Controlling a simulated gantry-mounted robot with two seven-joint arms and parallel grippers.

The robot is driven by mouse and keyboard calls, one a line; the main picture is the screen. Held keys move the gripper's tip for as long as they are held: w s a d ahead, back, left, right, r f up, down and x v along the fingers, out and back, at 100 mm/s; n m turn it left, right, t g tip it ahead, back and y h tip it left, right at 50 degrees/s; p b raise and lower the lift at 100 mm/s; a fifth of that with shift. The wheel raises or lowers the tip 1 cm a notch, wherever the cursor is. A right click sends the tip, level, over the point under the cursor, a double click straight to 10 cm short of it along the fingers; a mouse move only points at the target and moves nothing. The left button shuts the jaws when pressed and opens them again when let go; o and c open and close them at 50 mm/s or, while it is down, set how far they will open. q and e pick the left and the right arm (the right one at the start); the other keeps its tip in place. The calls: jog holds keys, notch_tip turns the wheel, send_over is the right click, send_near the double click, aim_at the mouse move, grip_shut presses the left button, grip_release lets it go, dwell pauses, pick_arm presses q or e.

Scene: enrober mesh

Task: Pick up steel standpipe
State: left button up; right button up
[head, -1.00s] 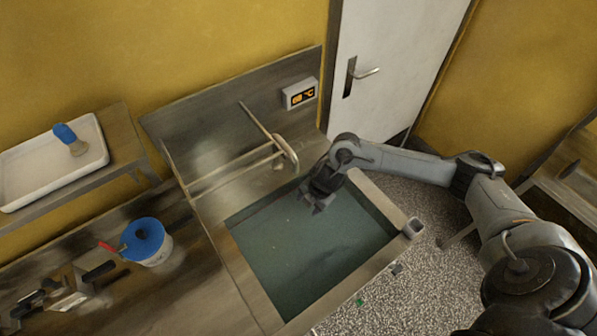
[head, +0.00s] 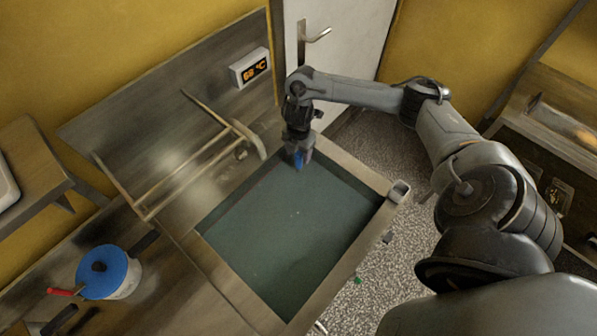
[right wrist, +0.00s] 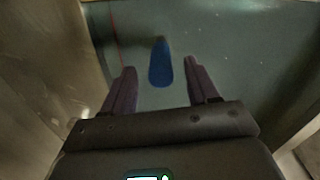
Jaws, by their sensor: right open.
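I see no plain steel pipe that I can name for sure as the standpipe. A blue, rounded, elongated piece with a dark end (right wrist: 160,72) shows in the right wrist view against the tank's greenish liquid. My right gripper (head: 301,156) points down over the back corner of the tank (head: 240,279). In the right wrist view its fingers (right wrist: 160,68) are open, one on each side of the blue piece, with gaps showing.
A small grey fitting (head: 399,191) sits at the tank's right corner.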

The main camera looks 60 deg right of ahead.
aim_at(299, 160)
notch_tip(299, 160, down, 5)
jog(key=shift+b, duration=0.35)
grip_shut()
